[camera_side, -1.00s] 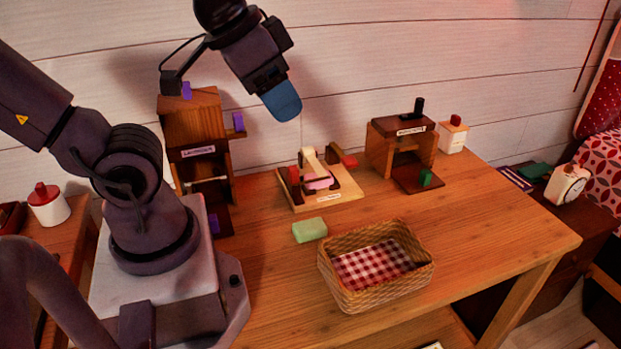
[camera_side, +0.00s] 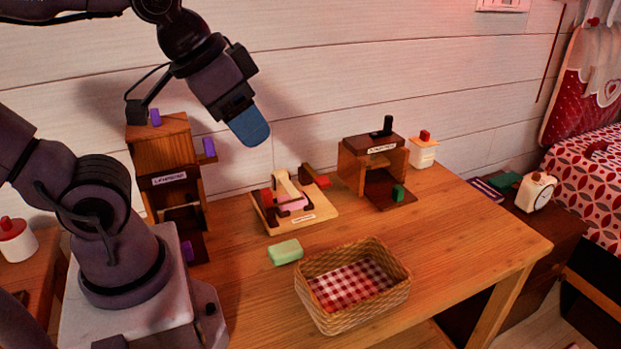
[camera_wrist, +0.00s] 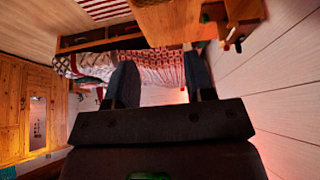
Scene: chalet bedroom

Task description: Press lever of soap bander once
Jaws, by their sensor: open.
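A low wooden device (camera_side: 318,214) with a pale lever (camera_side: 286,184) and pink soap (camera_side: 291,202) under it stands at the table's back middle. Its label is too small to read, so I cannot tell for sure that it is the soap bander. The lever is tilted, with its upper end toward the wall. My gripper (camera_side: 250,127) has blue fingertips and hangs in the air above and left of this device, apart from it. In the wrist view, my gripper (camera_wrist: 162,82) is open, with two dark fingers apart and nothing between them.
A tall wooden tower (camera_side: 162,155) with purple blocks stands left, close to my arm. A brown wooden box (camera_side: 352,166) with a black knob stands right. Green soap (camera_side: 286,252) and a wicker basket (camera_side: 335,321) lie in front. The table's right side is clear.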

